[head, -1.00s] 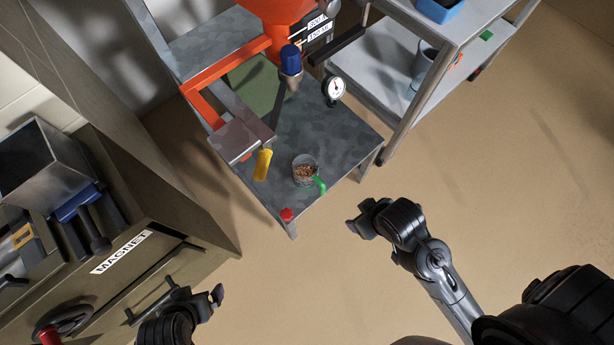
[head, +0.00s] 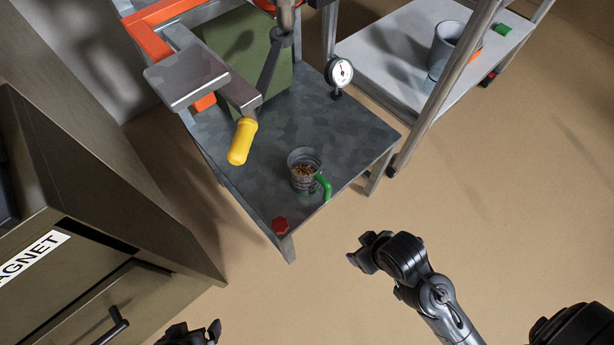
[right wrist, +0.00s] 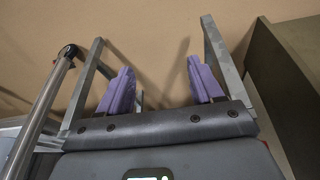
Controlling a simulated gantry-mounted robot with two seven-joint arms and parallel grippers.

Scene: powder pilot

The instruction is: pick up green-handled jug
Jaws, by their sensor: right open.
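The green-handled jug (head: 303,170) stands upright on the grey metal table, near its front right edge. It is a grey metal cup with brown granules inside, and its green handle (head: 323,186) points toward the front right. My right gripper (head: 360,250) is off the table, in front of and to the right of the jug, apart from it. In the right wrist view its two purple fingers (right wrist: 162,92) are spread with nothing between them; the jug is not visible there. My left gripper (head: 203,333) is at the bottom edge, mostly cut off.
The grey table (head: 350,135) also carries a gauge (head: 338,73), a red knob (head: 280,226) and a press arm with a yellow handle (head: 242,141). A shelf cart (head: 395,55) stands behind right. A magnet cabinet (head: 100,270) is at left. The floor at right is clear.

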